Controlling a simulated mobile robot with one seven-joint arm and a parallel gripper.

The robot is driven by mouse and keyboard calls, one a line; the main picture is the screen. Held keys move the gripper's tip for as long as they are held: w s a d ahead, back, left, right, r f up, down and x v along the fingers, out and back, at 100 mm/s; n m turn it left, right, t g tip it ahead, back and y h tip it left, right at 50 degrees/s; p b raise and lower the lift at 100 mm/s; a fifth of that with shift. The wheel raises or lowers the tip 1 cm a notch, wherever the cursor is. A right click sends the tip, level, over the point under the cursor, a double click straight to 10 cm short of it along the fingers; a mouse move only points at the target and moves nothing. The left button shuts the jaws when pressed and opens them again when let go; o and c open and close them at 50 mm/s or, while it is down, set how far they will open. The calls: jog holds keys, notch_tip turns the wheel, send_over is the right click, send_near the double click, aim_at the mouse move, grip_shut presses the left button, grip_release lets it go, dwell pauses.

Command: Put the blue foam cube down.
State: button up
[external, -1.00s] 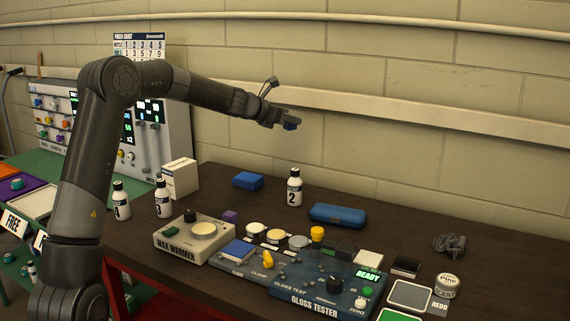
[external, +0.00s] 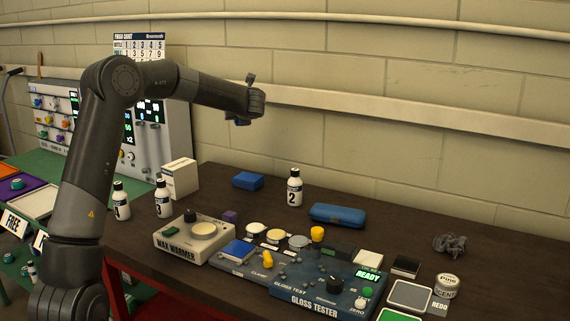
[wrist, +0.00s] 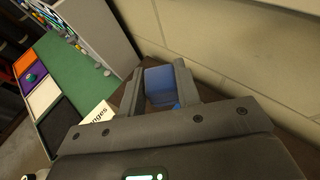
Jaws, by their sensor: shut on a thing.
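The blue foam cube (wrist: 159,84) is between the two fingers of my gripper (wrist: 158,92) in the wrist view. The fingers are shut on its sides. In the external view my gripper (external: 240,122) is high above the back of the dark table (external: 400,215), near the wall. Only a small bluish bit shows below it there, and most of the cube is hidden by the wrist.
A blue block (external: 248,181), a bottle marked 2 (external: 294,188) and a blue case (external: 337,215) stand on the table below. A white box (external: 180,178), the wax warmer (external: 190,239) and the gloss tester (external: 320,291) are also there. The back right of the table has bare room.

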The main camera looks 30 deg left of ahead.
notch_tip(320, 180, down, 11)
send_over(222, 178)
notch_tip(222, 178, down, 7)
jog(key=shift+s+f, duration=0.1)
jog(key=shift+s, duration=0.05)
jog(key=shift+d+f, duration=0.1)
jog(key=shift+f, duration=1.8)
jog(key=shift+f, duration=0.15)
jog(key=o, duration=1)
jog(key=shift+s+d+r, duration=0.15)
jog(key=shift+r, duration=0.1)
jog(key=v, duration=1.1)
jog(key=shift+s+d+r, duration=0.2)
